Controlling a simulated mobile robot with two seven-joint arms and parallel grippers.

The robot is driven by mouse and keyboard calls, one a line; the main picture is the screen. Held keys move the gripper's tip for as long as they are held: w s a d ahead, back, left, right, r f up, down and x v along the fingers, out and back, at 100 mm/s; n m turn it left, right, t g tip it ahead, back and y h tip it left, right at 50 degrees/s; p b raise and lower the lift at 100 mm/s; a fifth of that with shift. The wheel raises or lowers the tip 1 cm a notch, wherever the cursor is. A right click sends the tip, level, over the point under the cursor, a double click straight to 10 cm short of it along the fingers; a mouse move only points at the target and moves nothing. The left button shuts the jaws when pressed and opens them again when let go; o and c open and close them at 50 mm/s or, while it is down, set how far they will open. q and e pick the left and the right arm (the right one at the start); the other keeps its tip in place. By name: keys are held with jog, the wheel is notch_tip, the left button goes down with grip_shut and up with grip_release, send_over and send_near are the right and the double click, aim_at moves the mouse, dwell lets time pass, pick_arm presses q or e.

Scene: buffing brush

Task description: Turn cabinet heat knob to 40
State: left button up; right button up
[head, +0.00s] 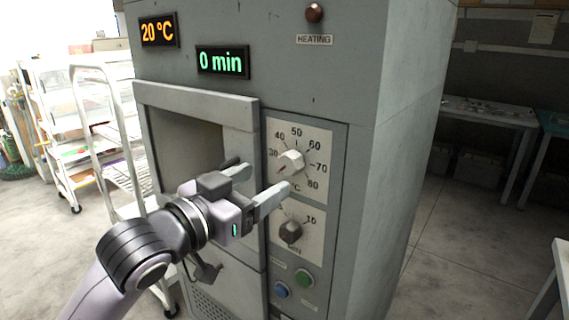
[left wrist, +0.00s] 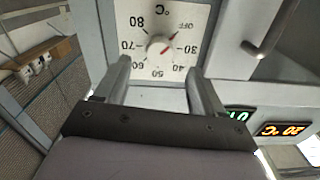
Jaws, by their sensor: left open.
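The heat knob (head: 291,161) is a pale faceted knob on a white dial plate (head: 322,137) marked 30 to 80 °C on the cabinet front. In the left wrist view the dial appears upside down, and the red pointer of the knob (left wrist: 158,48) points toward OFF. My left gripper (head: 266,179) is open and empty in front of the cabinet, its fingers reaching toward the dial. In the left wrist view its fingertips (left wrist: 158,70) are spread to either side, with the knob beyond and between them. My right gripper is not in view.
A second, dark timer knob (head: 290,232) sits below the heat dial, above green (head: 305,278) and blue (head: 282,290) buttons. Displays read 20 °C (head: 159,30) and 0 min (head: 222,61). A framed opening (head: 187,145) with a handle lies left of the dials.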

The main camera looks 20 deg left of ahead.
aim_at(286, 166)
pick_arm(q)
jog(key=shift+p+x, duration=0.65)
jog(key=shift+x, duration=2.85)
jog(key=shift+r, duration=0.1)
jog(key=c, duration=1.1)
